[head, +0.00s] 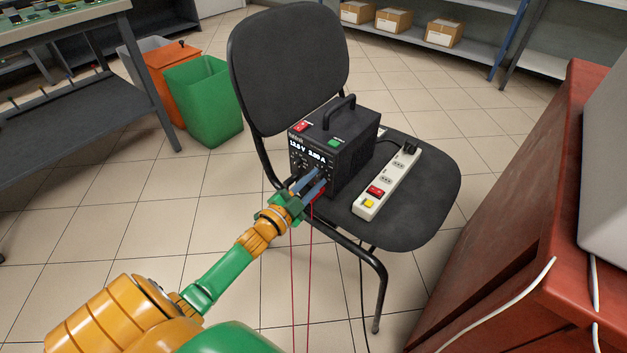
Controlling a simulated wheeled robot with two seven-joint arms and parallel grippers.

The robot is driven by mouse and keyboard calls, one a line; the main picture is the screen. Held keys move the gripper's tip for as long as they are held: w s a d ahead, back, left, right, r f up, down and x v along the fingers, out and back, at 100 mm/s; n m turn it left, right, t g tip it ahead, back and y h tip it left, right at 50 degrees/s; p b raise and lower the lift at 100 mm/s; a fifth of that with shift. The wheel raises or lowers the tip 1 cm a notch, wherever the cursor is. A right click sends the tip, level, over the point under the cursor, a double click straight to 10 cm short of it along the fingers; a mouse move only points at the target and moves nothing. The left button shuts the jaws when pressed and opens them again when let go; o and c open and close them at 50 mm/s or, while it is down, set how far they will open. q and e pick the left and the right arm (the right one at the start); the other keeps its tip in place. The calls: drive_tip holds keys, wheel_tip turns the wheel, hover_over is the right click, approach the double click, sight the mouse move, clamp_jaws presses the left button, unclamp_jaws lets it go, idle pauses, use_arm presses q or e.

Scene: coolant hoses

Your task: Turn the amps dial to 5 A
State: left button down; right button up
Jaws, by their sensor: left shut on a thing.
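A black power supply (345,135) with a top handle stands on the seat of a black chair. Its front display (308,152) is lit, with a volts figure on the left and an amps figure on the right; the digits are small, and the amps figure looks like about 3 A. My left gripper (318,178) reaches the front panel below the amps figure, its blue-grey fingers shut on what appears to be the amps dial. The fingers hide the dial, so its pointer cannot be read. My right gripper is not in view.
A white power strip (388,182) lies on the chair seat (425,205) right of the supply. Red leads (309,260) hang below the front panel. A red cabinet (530,210) stands at right, green (205,100) and orange (170,75) bins behind left.

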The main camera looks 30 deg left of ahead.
use_arm(q)
drive_tip(key=m, duration=0.2)
drive_tip(key=shift+m, duration=0.4)
drive_tip(key=m, duration=0.2)
drive_tip(key=shift+f+m+b, duration=0.1)
drive_tip(key=shift+m+b, duration=0.2)
drive_tip(key=shift+m, duration=1.3)
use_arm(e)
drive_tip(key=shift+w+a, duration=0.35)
use_arm(q)
drive_tip(key=shift+m, duration=0.4)
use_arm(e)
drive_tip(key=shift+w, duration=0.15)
use_arm(q)
drive_tip(key=c, duration=0.7)
unclamp_jaws()
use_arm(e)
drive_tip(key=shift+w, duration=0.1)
